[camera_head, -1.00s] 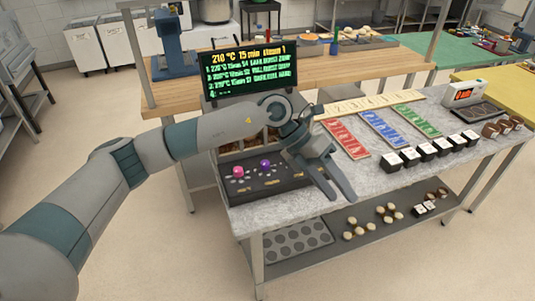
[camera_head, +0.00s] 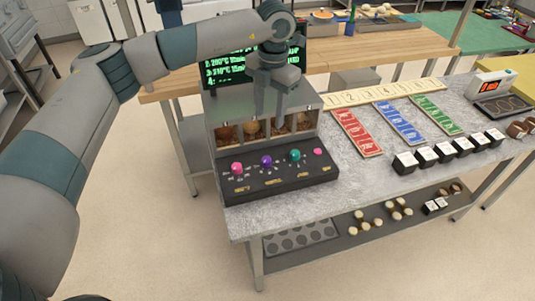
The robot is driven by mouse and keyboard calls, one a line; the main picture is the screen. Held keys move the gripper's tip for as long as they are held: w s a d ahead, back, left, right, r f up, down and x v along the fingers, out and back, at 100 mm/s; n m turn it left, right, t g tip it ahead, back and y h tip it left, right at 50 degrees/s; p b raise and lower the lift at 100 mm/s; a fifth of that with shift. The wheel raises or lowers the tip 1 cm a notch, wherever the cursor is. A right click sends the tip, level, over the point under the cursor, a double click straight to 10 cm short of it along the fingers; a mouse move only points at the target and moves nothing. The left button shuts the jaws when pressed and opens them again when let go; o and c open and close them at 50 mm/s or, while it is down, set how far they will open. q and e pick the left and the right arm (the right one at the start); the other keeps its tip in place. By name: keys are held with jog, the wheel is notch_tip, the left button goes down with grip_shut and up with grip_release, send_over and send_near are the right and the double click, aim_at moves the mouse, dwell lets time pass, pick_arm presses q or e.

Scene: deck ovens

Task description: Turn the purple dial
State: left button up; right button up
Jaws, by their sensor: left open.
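The purple dial (camera_head: 266,160) sits on the dark sloped control panel (camera_head: 275,184), between a pink dial (camera_head: 237,168) on its left and a teal dial (camera_head: 295,155) on its right. My left gripper (camera_head: 271,112) points down above and behind the panel, in front of the oven openings. It is open, with nothing seen between its fingers, and apart from the purple dial. The dial is fully visible. My right gripper is not in view.
A display with green text (camera_head: 225,72) stands behind my left gripper, partly hidden by my arm. A smaller pink knob (camera_head: 318,151) sits at the panel's right end. Coloured card strips (camera_head: 357,132) and black blocks (camera_head: 405,162) lie on the counter to the right.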

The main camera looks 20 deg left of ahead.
aim_at(267, 159)
pick_arm(q)
jog(key=f+p, duration=0.2)
jog(key=f, duration=0.3)
jog(key=f+p, duration=0.2)
jog(key=f, duration=0.3)
jog(key=f+p, duration=0.2)
jog(key=f, duration=0.4)
jog(key=shift+w+a, duration=0.2)
jog(key=shift+a, duration=0.15)
jog(key=shift+f, duration=0.7)
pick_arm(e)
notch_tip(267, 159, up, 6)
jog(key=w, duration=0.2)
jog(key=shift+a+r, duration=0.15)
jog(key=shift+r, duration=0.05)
pick_arm(q)
jog(key=c, duration=1)
jog(key=shift+c, duration=0.2)
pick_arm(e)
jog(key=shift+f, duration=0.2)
